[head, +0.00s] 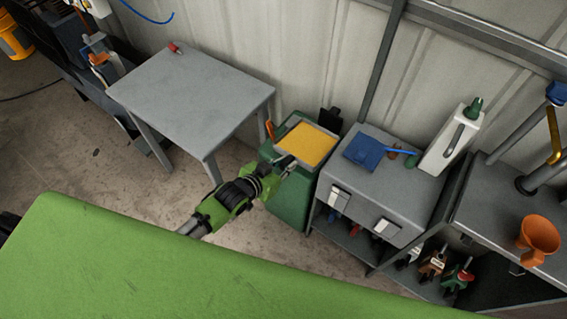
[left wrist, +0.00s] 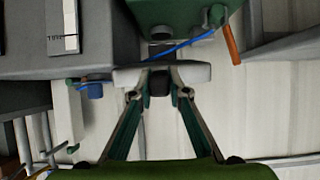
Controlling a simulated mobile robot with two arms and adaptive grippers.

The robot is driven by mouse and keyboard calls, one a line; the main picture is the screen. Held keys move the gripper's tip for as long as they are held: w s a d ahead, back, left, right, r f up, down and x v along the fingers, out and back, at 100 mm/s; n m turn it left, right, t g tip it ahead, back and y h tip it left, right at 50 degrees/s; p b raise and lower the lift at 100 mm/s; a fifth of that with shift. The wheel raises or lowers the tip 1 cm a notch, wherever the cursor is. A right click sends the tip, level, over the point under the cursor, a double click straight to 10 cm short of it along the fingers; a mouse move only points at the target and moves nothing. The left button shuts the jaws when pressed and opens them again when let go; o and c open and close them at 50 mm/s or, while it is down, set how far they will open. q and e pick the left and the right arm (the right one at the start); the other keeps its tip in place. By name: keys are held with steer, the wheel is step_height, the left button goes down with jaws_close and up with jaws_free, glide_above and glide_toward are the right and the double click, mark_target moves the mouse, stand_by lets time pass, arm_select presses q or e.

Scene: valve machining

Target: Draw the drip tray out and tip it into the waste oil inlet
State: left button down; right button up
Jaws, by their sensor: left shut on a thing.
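The drip tray (head: 305,144) is a shallow grey tray showing a yellow surface inside. In the head view it is over the top of a green cabinet (head: 288,206) and looks about level. My left gripper (head: 286,162) is shut on the tray's near-left edge. In the left wrist view my left gripper (left wrist: 160,82) has its fingertips closed on a pale grey bar, which looks like part of the tray. The green cabinet also shows there (left wrist: 125,25). I cannot make out the waste oil inlet for certain. My right gripper is not in view.
An orange lever (head: 270,130) stands beside the tray; it also shows in the left wrist view (left wrist: 231,45). A grey cart (head: 385,190) with a blue item and a white jug (head: 450,138) is close on the right. A grey table (head: 190,90) stands left. An orange funnel (head: 539,235) is far right.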

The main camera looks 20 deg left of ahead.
arm_select(q)
steer(key=shift+w+d+r+g+p, duration=0.1)
steer(key=shift+w+r+g+p, duration=0.2)
steer(key=shift+r+p, duration=0.3)
steer(key=shift+w+d+r+g+p, duration=0.1)
steer(key=shift+w+r+g+p, duration=0.15)
steer(key=shift+r+p, duration=0.35)
steer(key=shift+w+d+r+g+y+p, duration=0.1)
steer(key=shift+w+r+g+y+p, duration=0.25)
steer(key=shift+p, duration=0.35)
steer(key=shift+f, duration=0.15)
steer(key=r+p, duration=0.2)
steer(key=p, duration=0.1)
steer(key=shift+w+d+g+y, duration=0.1)
steer(key=shift+w+g+y, duration=0.2)
steer(key=shift+g, duration=0.1)
steer(key=shift+r+p, duration=0.15)
steer(key=shift+p, duration=0.15)
